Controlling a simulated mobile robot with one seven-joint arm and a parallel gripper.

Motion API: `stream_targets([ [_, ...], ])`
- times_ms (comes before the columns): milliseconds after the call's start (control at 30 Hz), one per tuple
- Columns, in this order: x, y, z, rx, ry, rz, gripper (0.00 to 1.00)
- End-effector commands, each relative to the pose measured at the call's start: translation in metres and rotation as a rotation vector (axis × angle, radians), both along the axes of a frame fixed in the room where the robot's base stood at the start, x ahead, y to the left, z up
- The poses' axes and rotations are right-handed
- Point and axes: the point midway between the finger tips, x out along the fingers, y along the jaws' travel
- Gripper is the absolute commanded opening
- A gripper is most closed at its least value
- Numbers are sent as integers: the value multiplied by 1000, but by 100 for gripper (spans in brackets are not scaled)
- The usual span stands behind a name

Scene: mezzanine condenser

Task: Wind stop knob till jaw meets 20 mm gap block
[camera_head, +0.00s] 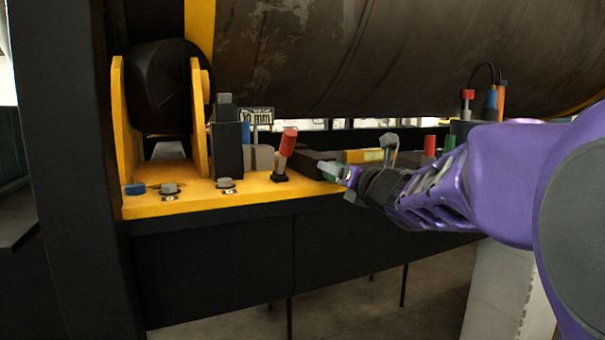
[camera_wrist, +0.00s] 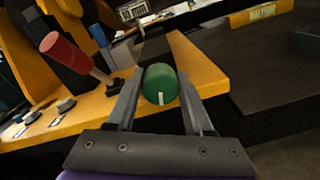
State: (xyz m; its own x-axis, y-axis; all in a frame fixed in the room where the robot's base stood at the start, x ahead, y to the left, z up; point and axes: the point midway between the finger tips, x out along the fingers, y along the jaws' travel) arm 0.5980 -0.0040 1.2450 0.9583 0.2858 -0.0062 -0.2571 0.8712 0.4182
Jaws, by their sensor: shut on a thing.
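A green knob (camera_wrist: 160,84) with a pale line on its face shows in the wrist view, between the two fingers of my gripper (camera_wrist: 158,100). My gripper is shut on this knob. A sign reading "10 mm" (camera_head: 257,116) stands behind the bench parts. A blue block (camera_head: 246,133) and a grey block (camera_head: 263,158) are near it. I cannot tell which block is 20 mm or whether the jaw touches one.
A red-handled lever (camera_head: 288,142) rises from the yellow bench (camera_head: 240,196) left of my gripper. A blue knob (camera_head: 135,189) and grey knobs (camera_head: 226,184) sit along its front edge. A large dark cylinder (camera_head: 400,60) hangs above. Red and green upright pieces stand to the right, behind my arm.

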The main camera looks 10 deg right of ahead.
Motion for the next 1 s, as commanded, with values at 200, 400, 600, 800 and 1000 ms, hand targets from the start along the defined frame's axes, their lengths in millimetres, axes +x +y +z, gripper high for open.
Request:
stream_targets([
  [200, 0, 0, 1, 127, 41, 0, 0],
  [400, 0, -1, 1, 140, 45, -1, 0],
  [600, 0, -1, 1, 139, 45, -1, 62],
  [800, 0, 0, 0, 138, 44, -1, 82],
  [1000, 0, -1, 0, 130, 43, 0, 82],
])
